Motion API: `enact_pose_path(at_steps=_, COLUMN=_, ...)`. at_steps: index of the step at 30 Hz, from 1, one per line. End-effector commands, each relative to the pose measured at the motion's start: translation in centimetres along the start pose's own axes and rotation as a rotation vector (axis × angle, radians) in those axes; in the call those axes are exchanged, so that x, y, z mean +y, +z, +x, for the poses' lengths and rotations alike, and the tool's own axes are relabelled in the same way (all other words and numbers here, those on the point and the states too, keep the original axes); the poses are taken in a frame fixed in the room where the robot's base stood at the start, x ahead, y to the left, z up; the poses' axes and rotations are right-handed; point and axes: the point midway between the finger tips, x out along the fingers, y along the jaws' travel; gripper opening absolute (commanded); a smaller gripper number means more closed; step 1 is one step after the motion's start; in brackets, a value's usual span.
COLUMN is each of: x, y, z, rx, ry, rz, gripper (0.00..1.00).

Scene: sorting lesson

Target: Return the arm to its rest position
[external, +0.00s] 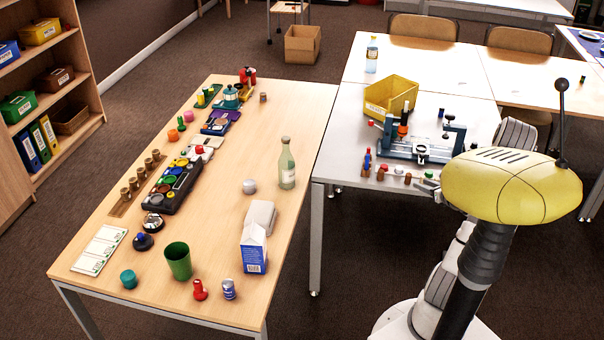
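My arm is mostly hidden behind my yellow head and dark column at the right in the external view. Pale arm parts show behind the head and beside the column. What looks like the end of my gripper (430,184) shows small and grey at the front edge of the white table (345,130), left of my head. Its fingers are too small and too covered to tell whether they are open or shut. I cannot see anything held in it.
A grey fixture (420,150), a yellow bin (391,96) and small pegs stand on the white table near my arm. The wooden table (225,240) at left holds a green bottle (287,165), a carton (254,249), a green cup (178,261) and sorting pieces. Floor shows between the wooden table and my base.

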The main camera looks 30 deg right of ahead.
Motion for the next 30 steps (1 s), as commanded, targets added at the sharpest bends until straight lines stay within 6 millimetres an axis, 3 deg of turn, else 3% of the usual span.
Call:
enact_pose_path(at_steps=4, x=7.0, y=4.0, z=0.5, rx=-0.030, ry=0.198, rz=-0.210, gripper=0.39)
enact_pose_path(at_steps=8, x=16.0, y=7.0, z=-0.8, rx=-0.067, ry=0.459, rz=-0.483, gripper=0.39)
enact_pose_path(at_steps=12, x=24.9, y=8.3, z=-4.3, rx=-0.109, ry=0.739, rz=-0.775, gripper=0.39)
enact_pose_path(at_steps=15, x=30.0, y=8.1, z=-7.8, rx=-0.137, ry=0.935, rz=-0.982, gripper=0.39)
enact_pose_path(at_steps=18, x=33.8, y=7.3, z=-11.7, rx=-0.164, ry=1.124, rz=-1.189, gripper=0.39)
enact_pose_path(at_steps=21, x=36.3, y=6.1, z=-15.8, rx=-0.185, ry=1.305, rz=-1.397, gripper=0.39)
enact_pose_path(at_steps=24, x=37.5, y=4.7, z=-19.7, rx=-0.201, ry=1.477, rz=-1.609, gripper=0.39)
enact_pose_path(at_steps=30, x=36.3, y=2.4, z=-26.4, rx=-0.210, ry=1.776, rz=-2.044, gripper=0.39)
